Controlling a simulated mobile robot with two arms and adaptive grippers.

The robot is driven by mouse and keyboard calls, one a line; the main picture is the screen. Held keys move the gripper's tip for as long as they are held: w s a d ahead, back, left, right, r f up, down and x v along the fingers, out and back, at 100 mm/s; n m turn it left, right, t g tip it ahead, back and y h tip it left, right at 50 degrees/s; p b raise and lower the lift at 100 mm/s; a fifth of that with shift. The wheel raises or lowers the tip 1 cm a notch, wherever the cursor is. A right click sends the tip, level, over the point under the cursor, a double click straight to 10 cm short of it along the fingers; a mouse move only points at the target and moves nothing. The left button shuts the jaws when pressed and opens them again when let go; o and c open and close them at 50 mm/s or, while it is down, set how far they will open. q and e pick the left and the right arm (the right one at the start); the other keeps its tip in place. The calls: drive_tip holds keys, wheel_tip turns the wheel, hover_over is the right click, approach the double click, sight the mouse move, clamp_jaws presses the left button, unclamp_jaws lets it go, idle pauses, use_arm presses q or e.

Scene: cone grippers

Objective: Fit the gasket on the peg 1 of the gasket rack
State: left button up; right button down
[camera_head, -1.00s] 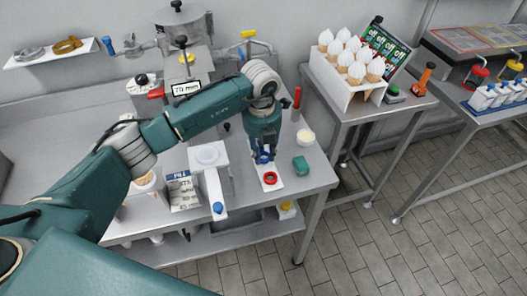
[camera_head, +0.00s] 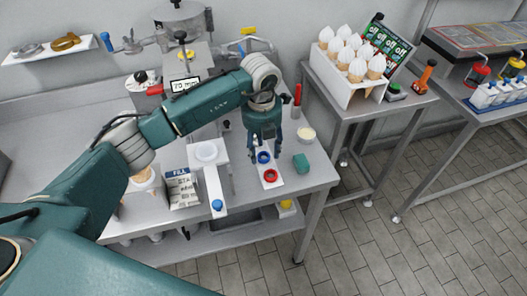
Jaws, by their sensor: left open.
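The gasket rack (camera_head: 279,183) is a narrow white board lying near the front right of the steel table. A blue ring gasket (camera_head: 263,157) sits at the rack's far part. A red ring (camera_head: 270,176) sits at its near end. I cannot read any peg number, and the pegs themselves are too small to make out. My left gripper (camera_head: 265,144) points down just above and behind the blue ring, its fingers spread and empty. It looks clear of the ring. My right gripper is not in view.
A green block (camera_head: 301,163) and a cream-topped cup (camera_head: 306,135) stand right of the rack. A white stand with a dish (camera_head: 207,153) and a blue-tipped chute (camera_head: 215,190) is to its left. A red upright handle (camera_head: 298,98) rises behind.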

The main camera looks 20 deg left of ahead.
use_arm(q)
wheel_tip(320, 180, up, 10)
drive_tip(key=shift+s+r, duration=0.2)
drive_tip(key=shift+s, duration=0.2)
